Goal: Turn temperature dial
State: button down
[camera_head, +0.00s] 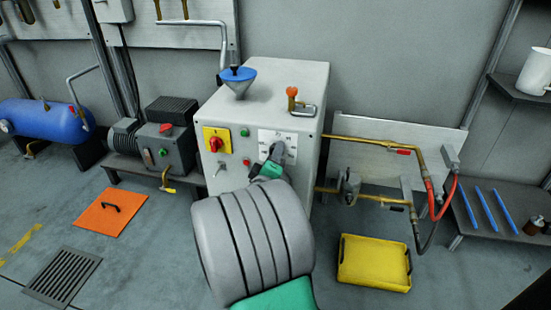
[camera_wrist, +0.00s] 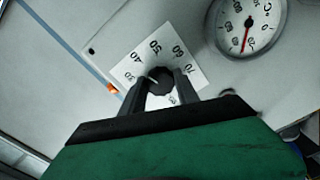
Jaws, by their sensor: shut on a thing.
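The temperature dial is a dark round knob (camera_wrist: 161,78) on a white square plate marked 30 to 70 in the wrist view. The plate (camera_head: 291,136) sits on the front of the grey cabinet (camera_head: 262,90) in the head view. My gripper (camera_wrist: 161,84) has its two dark fingers on either side of the knob and is shut on it. A light pointer mark shows on the knob, aimed toward the upper left in the wrist view. In the head view my gripper (camera_head: 271,158) covers part of the dial.
A round gauge with a red needle (camera_wrist: 247,28) is near the plate. A red knob on a yellow plate (camera_head: 216,141), small buttons and a toggle (camera_head: 220,167) are left of the dial. Brass pipes (camera_head: 370,143) and a yellow tray (camera_head: 374,262) are to the right.

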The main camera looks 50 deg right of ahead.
jog(key=shift+m, duration=0.4)
jog(key=c, duration=0.9)
grip_release()
jog(key=v, duration=0.7)
jog(key=shift+s+a+p, duration=0.2)
jog(key=shift+a+p, duration=0.1)
jog(key=shift+a, duration=0.1)
